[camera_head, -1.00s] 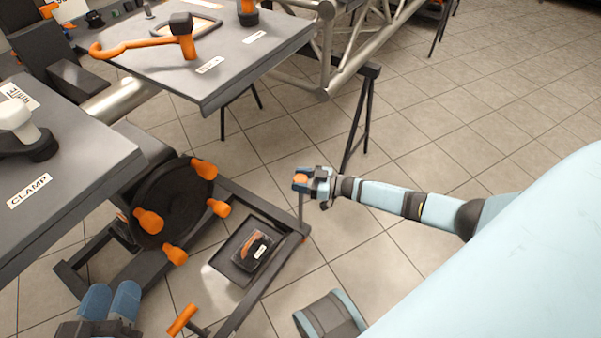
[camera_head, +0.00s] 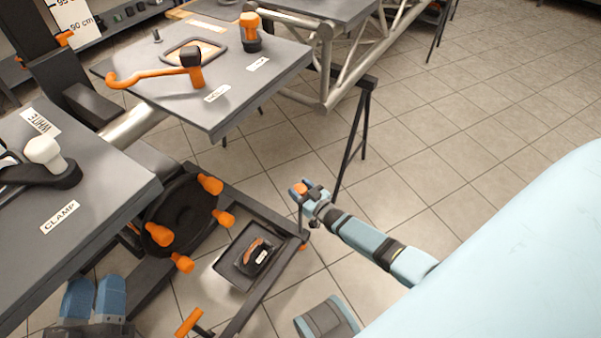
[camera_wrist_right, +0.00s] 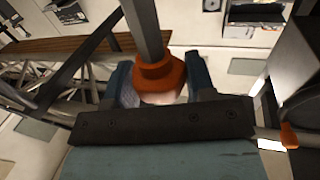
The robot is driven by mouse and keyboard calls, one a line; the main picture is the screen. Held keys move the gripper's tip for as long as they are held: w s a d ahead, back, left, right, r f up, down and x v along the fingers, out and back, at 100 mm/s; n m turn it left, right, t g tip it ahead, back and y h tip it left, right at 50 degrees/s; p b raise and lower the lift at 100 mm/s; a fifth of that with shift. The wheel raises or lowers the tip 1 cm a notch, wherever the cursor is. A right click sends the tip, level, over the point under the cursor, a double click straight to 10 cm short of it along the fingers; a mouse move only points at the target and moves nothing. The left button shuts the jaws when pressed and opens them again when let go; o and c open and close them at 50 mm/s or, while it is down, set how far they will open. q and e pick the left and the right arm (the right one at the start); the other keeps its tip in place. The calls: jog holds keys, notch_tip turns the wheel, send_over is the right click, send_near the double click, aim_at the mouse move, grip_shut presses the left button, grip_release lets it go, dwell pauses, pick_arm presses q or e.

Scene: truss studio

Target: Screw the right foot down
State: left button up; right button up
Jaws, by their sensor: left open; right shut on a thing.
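My right gripper (camera_head: 302,190) is shut on the orange knob (camera_head: 300,188) of the right foot, at the outer corner of the dark floor frame (camera_head: 270,283). The foot's thin spindle runs down from the knob to that corner. In the right wrist view the orange knob (camera_wrist_right: 160,75) sits between the two blue fingers (camera_wrist_right: 155,88), with a grey bar running from it to the top of the picture. My left gripper (camera_head: 95,298) is open and empty at the bottom left, beside the frame. Another orange handle (camera_head: 188,322) shows at the bottom edge. The foot's contact with the floor is hidden.
A dark round plate with several orange knobs (camera_head: 158,234) stands on the frame. A tray (camera_head: 228,272) holds a small dark item. The clamp table (camera_head: 100,190) and another tabletop (camera_head: 225,110) stand left and behind. Tiled floor is clear to the right.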

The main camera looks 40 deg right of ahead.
dwell(0.4)
jog(key=o, duration=0.9)
jog(key=s, duration=0.1)
jog(key=s+p, duration=0.1)
jog(key=s, duration=0.2)
jog(key=shift+s+d+r+p, duration=0.1)
jog(key=shift+s+d+p, duration=0.2)
jog(key=shift+p, duration=0.1)
pick_arm(q)
jog(key=f, duration=0.1)
jog(key=a+f+g+y+p, duration=0.1)
jog(key=f+y+p, duration=0.1)
jog(key=f, duration=0.1)
jog(key=shift+w+a+g, duration=0.1)
jog(key=shift+a+g, duration=0.3)
pick_arm(e)
jog(key=s, duration=0.6)
jog(key=s+d, duration=0.1)
jog(key=s, duration=0.2)
jog(key=shift+s, duration=0.1)
pick_arm(q)
jog(key=shift+f, duration=0.1)
pick_arm(e)
jog(key=shift+s, duration=0.1)
